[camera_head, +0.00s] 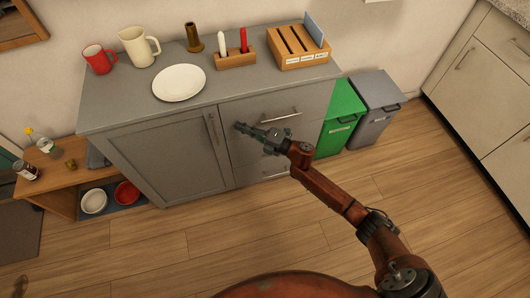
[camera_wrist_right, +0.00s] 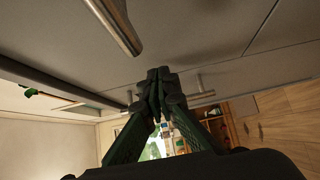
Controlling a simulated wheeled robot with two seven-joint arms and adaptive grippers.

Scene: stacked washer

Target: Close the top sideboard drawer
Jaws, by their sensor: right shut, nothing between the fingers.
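The grey sideboard (camera_head: 155,150) stands against the wall. Its top drawer (camera_head: 312,103) is at the upper right of its front, with a horizontal metal bar handle (camera_head: 281,116). The drawer front looks nearly flush under the top; I cannot tell whether a small gap remains. My right gripper (camera_head: 238,126) is shut and empty, left of that handle, by the drawer front's left part. Contact is unclear. In the right wrist view the closed fingertips (camera_wrist_right: 157,82) point along the grey fronts, with a bar handle (camera_wrist_right: 117,22) close by. My left gripper is not in view.
A vertical door handle (camera_head: 213,130) is just left of my right gripper. A plate (camera_head: 179,82), mugs, and a wooden block (camera_head: 299,48) stand on top. Green (camera_head: 341,116) and grey (camera_head: 375,108) bins stand to the right. The wooden floor in front is clear.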

